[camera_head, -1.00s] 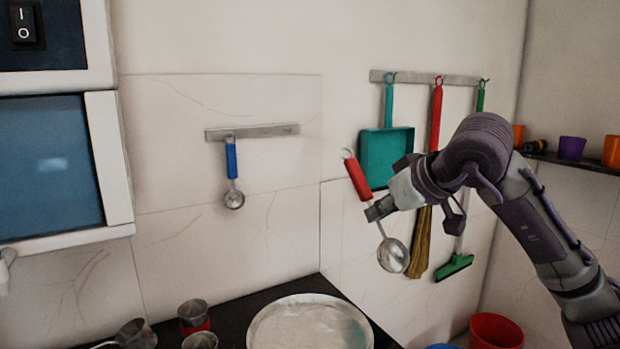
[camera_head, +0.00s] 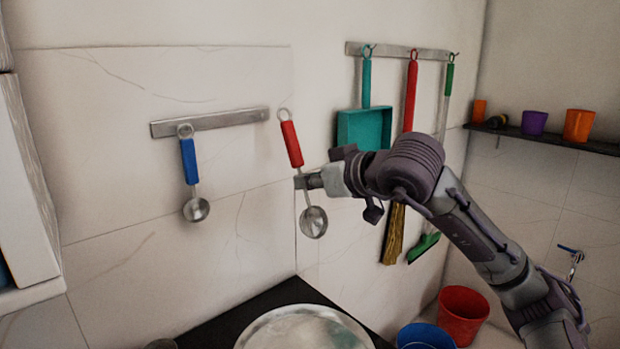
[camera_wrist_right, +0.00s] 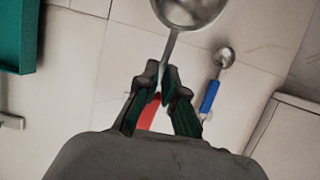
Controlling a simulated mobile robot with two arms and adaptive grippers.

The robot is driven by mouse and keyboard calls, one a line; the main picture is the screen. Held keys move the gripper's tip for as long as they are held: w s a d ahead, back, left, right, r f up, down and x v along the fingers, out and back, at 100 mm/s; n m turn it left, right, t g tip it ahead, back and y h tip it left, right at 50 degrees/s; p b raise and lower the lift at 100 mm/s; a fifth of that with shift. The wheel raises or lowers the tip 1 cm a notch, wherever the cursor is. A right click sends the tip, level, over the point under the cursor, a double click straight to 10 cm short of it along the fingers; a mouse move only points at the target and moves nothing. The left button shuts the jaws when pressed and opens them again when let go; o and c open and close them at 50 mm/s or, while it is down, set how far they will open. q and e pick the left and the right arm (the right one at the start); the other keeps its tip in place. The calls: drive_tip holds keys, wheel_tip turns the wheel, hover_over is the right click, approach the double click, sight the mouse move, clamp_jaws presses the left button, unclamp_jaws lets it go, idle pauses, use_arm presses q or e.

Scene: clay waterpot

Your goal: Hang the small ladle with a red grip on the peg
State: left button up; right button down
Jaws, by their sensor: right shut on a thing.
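The small ladle with a red grip (camera_head: 291,144) is held in my right gripper (camera_head: 301,182), which is shut on its metal stem just below the grip. The ladle is nearly upright and tilted slightly, ring at the top and bowl at the bottom. In the right wrist view its bowl (camera_wrist_right: 190,10) is at the top and the gripper (camera_wrist_right: 166,85) closes on the stem. A metal rail (camera_head: 230,119) is on the wall, close to the left of the ladle's ring in the picture. A blue-grip ladle (camera_head: 189,162) hangs at its left end. Any free peg is too small to make out.
A second rail (camera_head: 395,50) at right holds a teal dustpan (camera_head: 362,128), a red-handled broom (camera_head: 411,90) and a green squeegee (camera_head: 424,246). A round metal tray (camera_head: 262,335) is on the dark counter below. A shelf (camera_head: 550,138) with cups is far right.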

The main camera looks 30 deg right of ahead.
drive_tip(key=shift+w+a, duration=0.1)
drive_tip(key=shift+w, duration=0.6)
use_arm(q)
drive_tip(key=shift+w+d+r+p, duration=0.1)
drive_tip(key=shift+w+r+p, duration=0.35)
drive_tip(key=shift+r+p, duration=0.25)
drive_tip(key=shift+w+d+r+p, duration=0.1)
drive_tip(key=shift+w+r+p, duration=0.3)
drive_tip(key=shift+r+p, duration=0.25)
use_arm(e)
drive_tip(key=x, duration=0.7)
drive_tip(key=shift+w+r, duration=0.3)
drive_tip(key=shift+w, duration=0.1)
use_arm(q)
drive_tip(key=shift+r, duration=0.1)
use_arm(e)
drive_tip(key=c, duration=1.2)
unclamp_jaws()
use_arm(q)
drive_tip(key=shift+w, duration=0.1)
drive_tip(key=shift+a, duration=0.15)
use_arm(e)
drive_tip(key=shift+s, duration=0.1)
drive_tip(key=v, duration=1.2)
drive_tip(key=shift+a, duration=0.1)
